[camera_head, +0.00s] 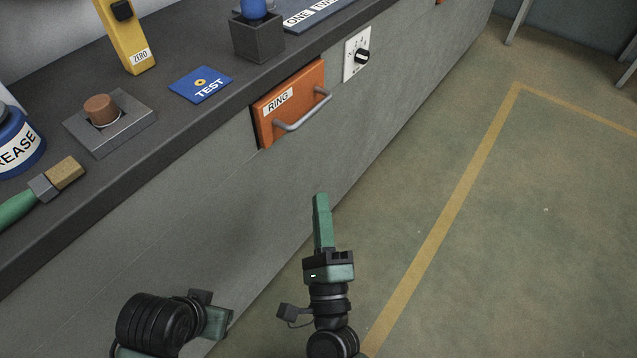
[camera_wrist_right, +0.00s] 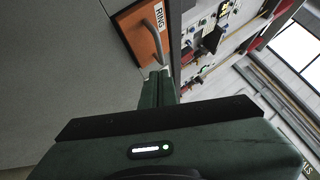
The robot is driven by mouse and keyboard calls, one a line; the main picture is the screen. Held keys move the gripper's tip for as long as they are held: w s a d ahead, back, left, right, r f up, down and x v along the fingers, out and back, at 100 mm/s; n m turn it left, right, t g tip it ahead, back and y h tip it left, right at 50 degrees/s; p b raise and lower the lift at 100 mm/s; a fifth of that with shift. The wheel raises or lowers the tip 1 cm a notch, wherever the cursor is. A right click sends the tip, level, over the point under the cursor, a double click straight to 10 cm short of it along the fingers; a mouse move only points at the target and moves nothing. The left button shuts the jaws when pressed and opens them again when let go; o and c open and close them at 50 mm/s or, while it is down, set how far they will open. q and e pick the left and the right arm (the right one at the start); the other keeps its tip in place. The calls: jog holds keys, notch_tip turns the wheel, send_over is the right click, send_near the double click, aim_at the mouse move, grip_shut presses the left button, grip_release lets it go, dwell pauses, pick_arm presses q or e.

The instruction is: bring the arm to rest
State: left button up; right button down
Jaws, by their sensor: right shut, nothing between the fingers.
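My right gripper (camera_head: 320,200) is in the lower middle of the head view, with its green fingers together and nothing between them. It is apart from the bench front, over the floor side. In the right wrist view its closed fingers (camera_wrist_right: 160,76) point toward the orange drawer (camera_wrist_right: 137,30) marked RING. My left arm shows at the bottom left of the head view, with a green part (camera_head: 217,322) at its end; its fingertips cannot be made out.
The orange RING drawer (camera_head: 290,103) with a grey handle (camera_head: 303,112) is in the bench front, beside a white dial plate (camera_head: 357,54). The dark bench top holds a blue TEST card (camera_head: 201,84), a brush (camera_head: 45,192) and a grease tub (camera_head: 18,142).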

jog(key=shift+s+f, duration=0.15)
jog(key=shift+s, duration=0.2)
